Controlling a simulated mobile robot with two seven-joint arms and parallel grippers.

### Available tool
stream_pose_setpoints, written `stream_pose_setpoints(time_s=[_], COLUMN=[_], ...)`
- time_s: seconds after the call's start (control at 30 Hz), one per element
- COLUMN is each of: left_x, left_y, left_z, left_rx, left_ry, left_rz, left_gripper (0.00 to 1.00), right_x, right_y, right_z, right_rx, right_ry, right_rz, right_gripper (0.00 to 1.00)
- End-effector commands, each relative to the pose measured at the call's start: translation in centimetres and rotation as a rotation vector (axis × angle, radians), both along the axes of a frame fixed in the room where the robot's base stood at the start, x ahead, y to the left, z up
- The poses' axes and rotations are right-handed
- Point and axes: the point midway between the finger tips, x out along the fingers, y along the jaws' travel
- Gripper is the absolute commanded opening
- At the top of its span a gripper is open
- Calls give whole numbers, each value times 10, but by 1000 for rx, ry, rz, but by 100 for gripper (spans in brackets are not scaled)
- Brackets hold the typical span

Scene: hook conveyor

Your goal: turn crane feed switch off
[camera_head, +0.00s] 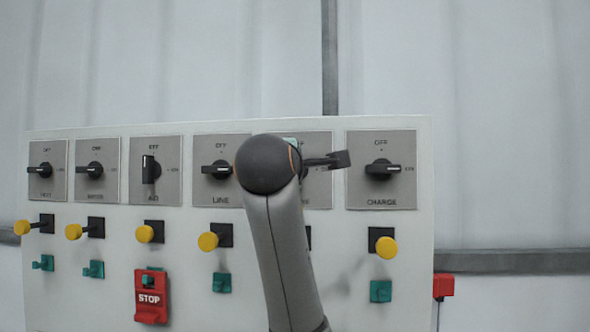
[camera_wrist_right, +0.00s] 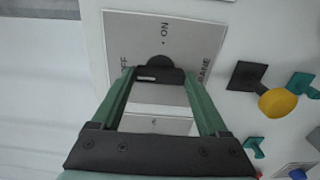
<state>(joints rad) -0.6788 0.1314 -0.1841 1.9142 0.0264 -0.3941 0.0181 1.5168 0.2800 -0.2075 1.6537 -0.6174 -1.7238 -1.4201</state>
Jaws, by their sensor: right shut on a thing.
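The crane switch is a black knob (camera_wrist_right: 158,63) on a grey plate (camera_wrist_right: 205,38) marked ON, OFF and, partly covered, CRANE in the right wrist view. My right gripper (camera_wrist_right: 158,77) has green fingers on either side of the knob and is shut on it. I cannot tell for sure which way the knob points. In the head view my right arm covers most of the crane plate (camera_head: 322,190) and hides the knob. My left gripper is in neither view.
The white panel (camera_head: 228,309) carries more rotary switches, including LINE (camera_head: 217,169) and CHARGE (camera_head: 382,169). Yellow knobs (camera_head: 208,241) and green parts (camera_head: 380,291) sit below. A red STOP box (camera_head: 150,299) is at lower left. Another red box (camera_head: 443,286) sits at the panel's right edge.

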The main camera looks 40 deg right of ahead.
Motion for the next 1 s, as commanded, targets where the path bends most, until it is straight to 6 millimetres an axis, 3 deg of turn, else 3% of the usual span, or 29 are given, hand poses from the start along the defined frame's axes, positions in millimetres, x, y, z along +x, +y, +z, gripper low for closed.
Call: stream_pose_setpoints(time_s=[0.23,0.27,0.43,0.77,1.0], left_x=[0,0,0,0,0], left_y=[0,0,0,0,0], left_z=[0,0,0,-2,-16], left_rx=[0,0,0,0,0], left_ry=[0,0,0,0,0], left_rz=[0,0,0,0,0], left_gripper=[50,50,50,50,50], right_x=[1,1,1,-2,-27], right_y=[1,1,0,4,36], right_z=[-1,-1,-1,-1,-2], right_rx=[-4,-4,-3,-2,-2], right_ry=[7,7,5,2,-2], right_rz=[1,1,0,0,3], right_gripper=[22,80,99,100,100])
